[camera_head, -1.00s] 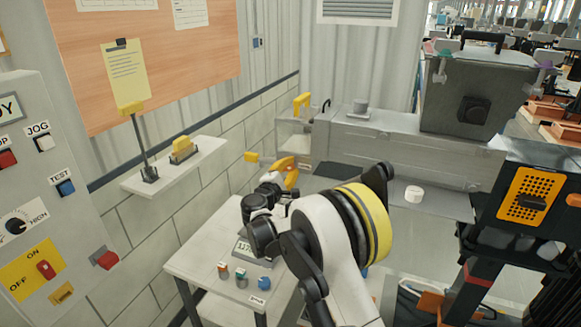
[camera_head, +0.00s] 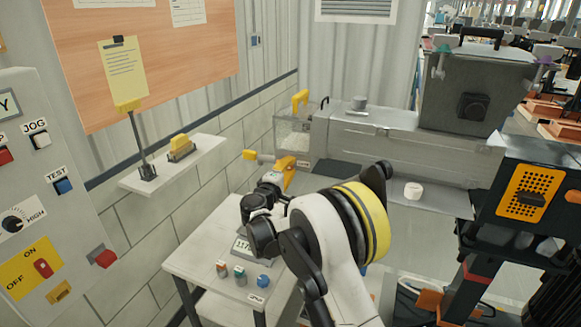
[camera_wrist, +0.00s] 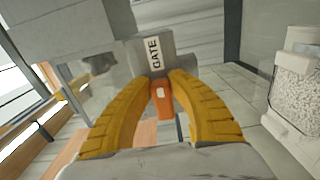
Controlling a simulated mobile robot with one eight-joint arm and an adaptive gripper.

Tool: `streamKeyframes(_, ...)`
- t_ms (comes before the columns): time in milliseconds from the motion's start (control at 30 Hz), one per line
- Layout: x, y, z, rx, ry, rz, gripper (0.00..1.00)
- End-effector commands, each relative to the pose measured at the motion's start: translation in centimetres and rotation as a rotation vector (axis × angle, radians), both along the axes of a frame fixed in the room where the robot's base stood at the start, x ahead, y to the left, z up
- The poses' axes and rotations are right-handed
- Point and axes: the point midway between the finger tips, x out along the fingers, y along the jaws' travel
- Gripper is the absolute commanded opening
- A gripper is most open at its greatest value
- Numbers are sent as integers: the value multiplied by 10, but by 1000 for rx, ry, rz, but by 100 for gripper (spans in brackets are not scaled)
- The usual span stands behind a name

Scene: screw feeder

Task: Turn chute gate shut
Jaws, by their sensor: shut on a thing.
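In the wrist view, the chute gate's orange handle (camera_wrist: 162,98) points down toward me, below a grey block with a white GATE label (camera_wrist: 155,54). The two yellow fingers of my gripper (camera_wrist: 163,80) are closed on this handle, one on each side. The fingers and wrist hide the handle there, and the gate's opening cannot be seen.
A clear bin of small pale pieces (camera_wrist: 297,90) stands right of the gate in the wrist view. Yellow handles (camera_head: 300,100) (camera_head: 250,155) stick out near my gripper. A small table (camera_head: 215,262) with buttons lies below my arm. A wall shelf (camera_head: 175,165) is at left.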

Motion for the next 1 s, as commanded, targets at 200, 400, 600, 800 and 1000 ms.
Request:
streamKeyframes(200,0,0,1,0,0,1,24)
streamKeyframes(400,0,0,0,-1,0,1,44)
streamKeyframes(600,-2,1,0,-1,0,1,44)
streamKeyframes(800,-29,12,0,-1,0,3,44)
streamKeyframes(1000,-72,27,0,-1,0,3,44)
